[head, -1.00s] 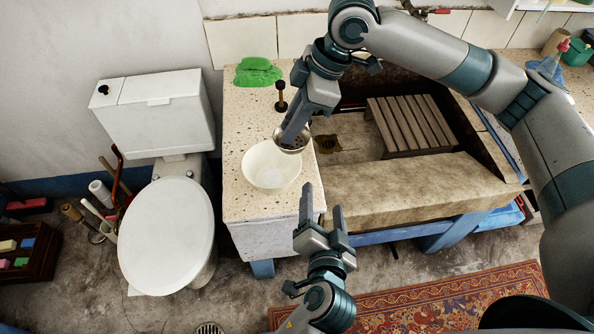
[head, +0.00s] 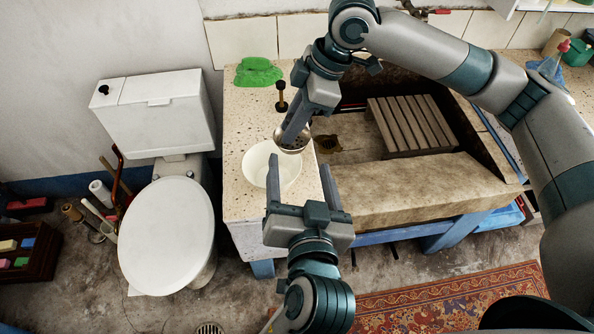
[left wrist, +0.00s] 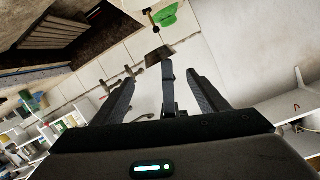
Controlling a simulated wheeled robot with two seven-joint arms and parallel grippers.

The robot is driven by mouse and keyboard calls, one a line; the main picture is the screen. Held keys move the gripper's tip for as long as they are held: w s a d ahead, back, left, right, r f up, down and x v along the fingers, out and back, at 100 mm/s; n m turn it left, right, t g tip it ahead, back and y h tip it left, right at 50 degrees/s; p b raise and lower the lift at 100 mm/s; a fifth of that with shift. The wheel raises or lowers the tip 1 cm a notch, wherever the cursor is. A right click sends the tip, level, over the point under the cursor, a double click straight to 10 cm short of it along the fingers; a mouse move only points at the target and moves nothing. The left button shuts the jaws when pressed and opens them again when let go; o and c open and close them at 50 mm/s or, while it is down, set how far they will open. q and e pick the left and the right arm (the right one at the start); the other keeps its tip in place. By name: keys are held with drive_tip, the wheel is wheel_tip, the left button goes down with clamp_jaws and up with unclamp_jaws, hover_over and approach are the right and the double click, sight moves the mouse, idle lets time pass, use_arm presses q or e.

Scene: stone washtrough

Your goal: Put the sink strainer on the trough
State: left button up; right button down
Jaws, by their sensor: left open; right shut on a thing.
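The sink strainer (head: 292,139) is a small round metal cup with holes, held just above and behind the white bowl's rim. My right gripper (head: 289,136) is shut on it from above, and its fingers hide part of it. The stone trough (head: 400,195) lies to the right, with a thick front ledge and a sunken basin. My left gripper (head: 300,163) is open and empty, its fingers spread wide in front of the bowl and below the strainer in the picture. Its fingers also show apart in the left wrist view (left wrist: 163,80).
A slatted wooden rack (head: 412,122) sits in the basin. The trough's front ledge is clear.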

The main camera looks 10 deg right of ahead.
sight(295, 143)
use_arm(q)
drive_tip(key=x, duration=1.2)
drive_tip(key=shift+c, duration=0.5)
drive_tip(key=c, duration=1)
